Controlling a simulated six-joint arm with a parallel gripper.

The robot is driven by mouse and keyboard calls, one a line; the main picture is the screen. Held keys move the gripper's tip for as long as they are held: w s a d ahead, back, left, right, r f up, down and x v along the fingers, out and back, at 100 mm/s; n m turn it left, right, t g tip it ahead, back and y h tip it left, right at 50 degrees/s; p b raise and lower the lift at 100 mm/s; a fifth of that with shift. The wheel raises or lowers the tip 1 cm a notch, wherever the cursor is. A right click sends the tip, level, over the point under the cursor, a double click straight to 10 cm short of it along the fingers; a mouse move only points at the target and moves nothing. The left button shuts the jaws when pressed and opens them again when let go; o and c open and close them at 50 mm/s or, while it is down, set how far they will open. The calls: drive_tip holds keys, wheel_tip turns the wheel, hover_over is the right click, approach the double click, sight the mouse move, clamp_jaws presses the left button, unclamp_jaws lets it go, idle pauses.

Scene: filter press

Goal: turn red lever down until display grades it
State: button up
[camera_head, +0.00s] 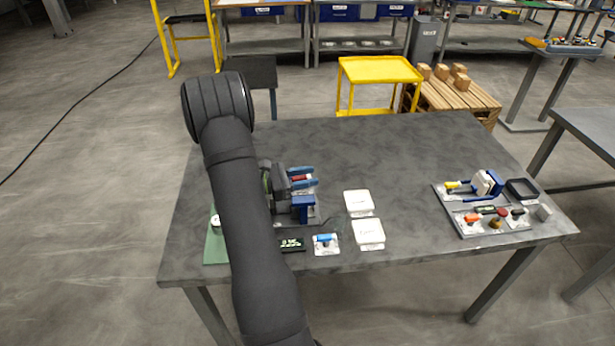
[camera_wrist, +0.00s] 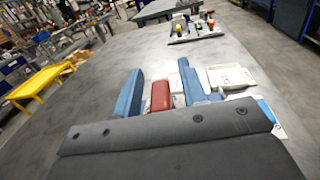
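The red lever (camera_wrist: 160,96) stands between the two blue fingers of my gripper (camera_wrist: 160,88) in the wrist view, with a narrow gap showing on each side. In the head view a bit of the red lever (camera_head: 299,178) shows between the blue fingertips of my gripper (camera_head: 302,177). My gripper is open around the lever, and I see no contact. The lever's lower end and pivot are hidden by my gripper body. A small dark display (camera_head: 291,244) with pale green characters sits near the table's front edge; its reading is too small to be sure of.
A blue block (camera_head: 303,203) stands just in front of my gripper. A small blue-handled device (camera_head: 325,241) sits right of the display. Two white trays (camera_head: 358,201) (camera_head: 369,232) lie further right. A grey board (camera_head: 466,226) with several parts is at the table's right. The back of the table is clear.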

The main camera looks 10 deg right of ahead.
drive_tip(key=s+a, duration=0.2)
drive_tip(key=a, duration=1.4)
drive_tip(key=shift+s+a, duration=0.15)
drive_tip(key=shift+a, duration=0.25)
drive_tip(key=d, duration=0.5)
drive_tip(key=w+d, duration=0.1)
drive_tip(key=d, duration=0.4)
drive_tip(key=w+d, duration=0.1)
drive_tip(key=d, duration=0.4)
drive_tip(key=shift+d+r, duration=0.1)
drive_tip(key=shift+d, duration=0.2)
drive_tip(key=shift+c, duration=0.5)
clamp_jaws()
